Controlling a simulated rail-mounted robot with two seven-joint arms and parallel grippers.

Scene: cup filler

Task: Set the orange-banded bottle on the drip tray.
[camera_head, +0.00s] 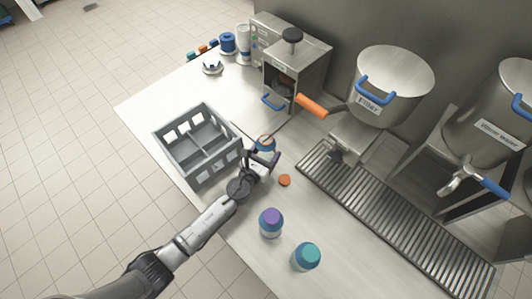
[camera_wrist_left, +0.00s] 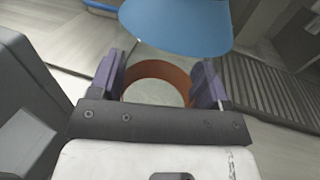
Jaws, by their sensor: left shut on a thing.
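The orange-banded bottle (camera_head: 265,143) is in my left gripper (camera_head: 262,160), just right of the grey crate. In the left wrist view its orange band (camera_wrist_left: 158,70) shows between the two fingers, with a large blue part (camera_wrist_left: 180,25) above it. The gripper's fingers (camera_wrist_left: 162,88) are shut on the bottle's sides. Whether its base touches the table is hidden. The drip tray (camera_head: 398,222), a long slatted metal grate, lies to the right, apart from the bottle, and also shows in the left wrist view (camera_wrist_left: 258,85). My right gripper is not in view.
The grey divided crate (camera_head: 200,147) stands left of the gripper. An orange disc (camera_head: 285,180) lies near it. A purple-topped bottle (camera_head: 271,223) and a teal-topped bottle (camera_head: 306,257) stand in front. Steel pots (camera_head: 392,75) with handles overhang the tray. A metal machine (camera_head: 296,65) stands behind.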

